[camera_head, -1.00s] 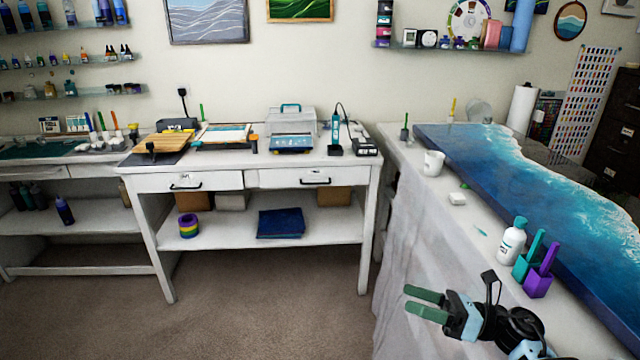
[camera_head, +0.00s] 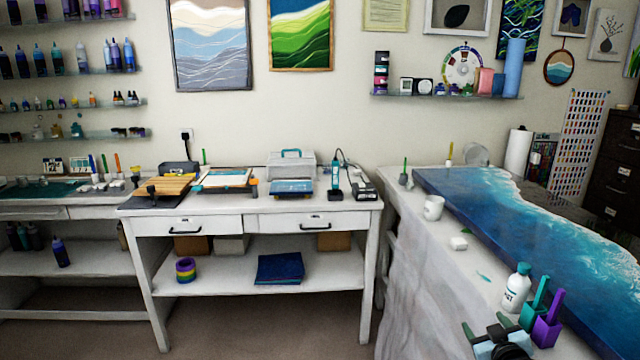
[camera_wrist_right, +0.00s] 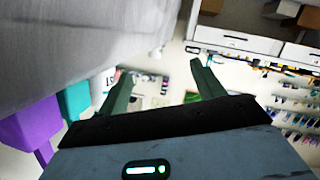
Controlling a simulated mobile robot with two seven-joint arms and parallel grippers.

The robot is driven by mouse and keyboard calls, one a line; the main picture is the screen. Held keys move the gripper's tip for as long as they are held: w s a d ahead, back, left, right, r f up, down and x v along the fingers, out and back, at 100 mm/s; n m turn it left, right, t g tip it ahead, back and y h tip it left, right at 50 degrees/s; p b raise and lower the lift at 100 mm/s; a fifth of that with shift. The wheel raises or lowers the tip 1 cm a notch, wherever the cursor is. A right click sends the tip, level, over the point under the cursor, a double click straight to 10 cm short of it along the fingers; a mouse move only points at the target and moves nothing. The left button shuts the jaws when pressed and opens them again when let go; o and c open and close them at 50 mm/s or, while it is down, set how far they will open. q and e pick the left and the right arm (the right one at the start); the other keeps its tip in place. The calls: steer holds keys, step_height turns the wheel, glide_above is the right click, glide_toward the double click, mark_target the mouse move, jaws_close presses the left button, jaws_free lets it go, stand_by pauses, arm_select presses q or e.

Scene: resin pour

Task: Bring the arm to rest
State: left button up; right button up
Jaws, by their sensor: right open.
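My right gripper (camera_head: 484,330) shows at the bottom right of the head view, beside the front side of the cloth-covered table (camera_head: 430,262). Its two green fingers are apart, and nothing is between them. In the right wrist view the open fingers (camera_wrist_right: 163,85) also show empty, with the white cloth at upper left. My left gripper is in neither view.
Near the gripper stand a white bottle (camera_head: 516,290), a teal holder (camera_head: 533,308) and a purple holder (camera_head: 546,331). A blue resin slab (camera_head: 530,225) and a white mug (camera_head: 433,208) are on the same table. A white workbench (camera_head: 245,208) stands at the back; floor before it is clear.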

steer(key=s+a+f+g+y, duration=0.1)
steer(key=s+a+f+g, duration=0.1)
steer(key=s+a+f, duration=0.5)
steer(key=s+a+f+g+y, duration=0.1)
steer(key=s+a+f, duration=0.3)
steer(key=s+f, duration=0.75)
steer(key=s+a+f+g, duration=0.1)
steer(key=s+a, duration=0.2)
steer(key=s, duration=1)
steer(key=s+a+f+m+g+y, duration=0.1)
steer(key=s+a, duration=0.3)
steer(key=s, duration=1)
steer(key=shift+a+g+y, duration=0.3)
steer(key=shift+g, duration=0.5)
steer(key=shift+s+f, duration=0.1)
steer(key=shift+f, duration=0.05)
